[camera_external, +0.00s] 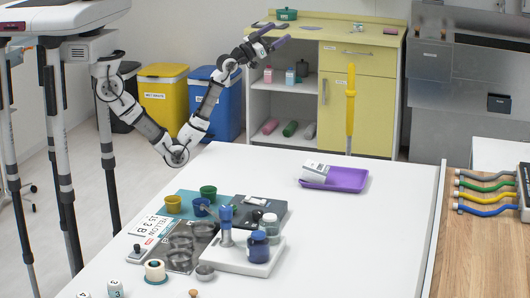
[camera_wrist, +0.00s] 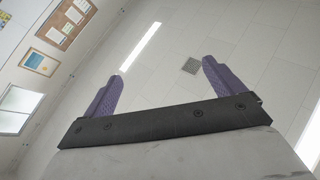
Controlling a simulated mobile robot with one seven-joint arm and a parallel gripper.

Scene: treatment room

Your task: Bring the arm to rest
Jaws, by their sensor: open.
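My gripper (camera_external: 272,38) is raised at the end of my bent arm, in front of the yellow cabinet in the picture and above the far side of the white table. Its two purple fingers stand apart with nothing between them. In the wrist view my gripper (camera_wrist: 163,85) points up at the ceiling, and its open fingers frame only ceiling tiles and a light strip. My arm (camera_external: 178,155) folds down to an elbow near the table's left far edge and then rises to the right.
The white table (camera_external: 330,235) carries cups, bottles and trays at its front left. A purple tray (camera_external: 345,179) with a pale device lies farther back. A yellow post (camera_external: 350,100) stands behind the table. Coloured bins (camera_external: 163,92) stand behind my arm. The table's right side is clear.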

